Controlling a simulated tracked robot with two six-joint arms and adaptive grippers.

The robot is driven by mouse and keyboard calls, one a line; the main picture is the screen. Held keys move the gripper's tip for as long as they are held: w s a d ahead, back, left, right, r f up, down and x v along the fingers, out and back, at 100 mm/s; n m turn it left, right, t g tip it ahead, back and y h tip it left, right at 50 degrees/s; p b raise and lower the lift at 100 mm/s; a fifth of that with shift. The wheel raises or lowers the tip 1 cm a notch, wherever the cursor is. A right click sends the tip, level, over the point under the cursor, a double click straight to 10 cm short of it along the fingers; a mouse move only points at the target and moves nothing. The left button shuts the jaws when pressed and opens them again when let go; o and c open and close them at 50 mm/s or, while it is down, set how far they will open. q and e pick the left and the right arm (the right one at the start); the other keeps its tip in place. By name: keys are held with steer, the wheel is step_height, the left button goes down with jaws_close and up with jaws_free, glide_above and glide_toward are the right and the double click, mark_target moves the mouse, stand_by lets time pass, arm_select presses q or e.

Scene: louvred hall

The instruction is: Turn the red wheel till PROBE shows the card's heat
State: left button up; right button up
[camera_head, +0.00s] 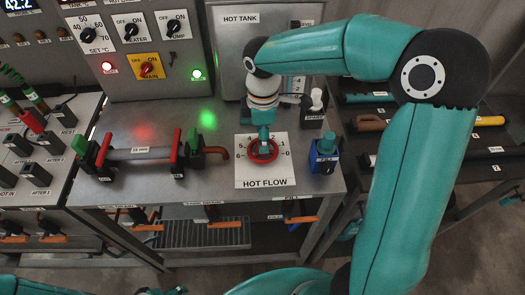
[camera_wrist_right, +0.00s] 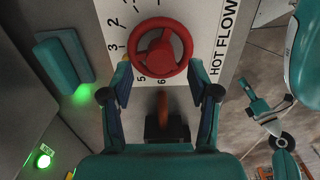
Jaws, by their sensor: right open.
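The red wheel (camera_head: 263,151) sits on a white HOT FLOW plate (camera_head: 265,182) with a numbered scale. My right gripper (camera_head: 264,138) points down over it. In the right wrist view the wheel (camera_wrist_right: 160,47) shows beyond the open fingers (camera_wrist_right: 162,90), which flank its near side; I cannot tell whether they touch it. The wheel's setting is not readable. A blue-lit display (camera_head: 18,5) at the top left reads about 42.2; its label is cut off, so I cannot tell whether it is PROBE. No card is seen. My left gripper (camera_head: 165,291) barely shows at the bottom edge.
A blue-green knobbed block (camera_head: 323,155) stands right of the plate. A pipe with red and green levers (camera_head: 140,153) lies left. The HOT TANK (camera_head: 240,45) stands behind, beside a panel with dials (camera_head: 131,33). Orange-handled valves (camera_head: 225,224) sit below the bench edge.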

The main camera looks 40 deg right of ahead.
steer(key=shift+f+b, duration=1.15)
steer(key=shift+f, duration=0.75)
steer(key=shift+s+f, duration=0.1)
steer(key=shift+f, duration=0.15)
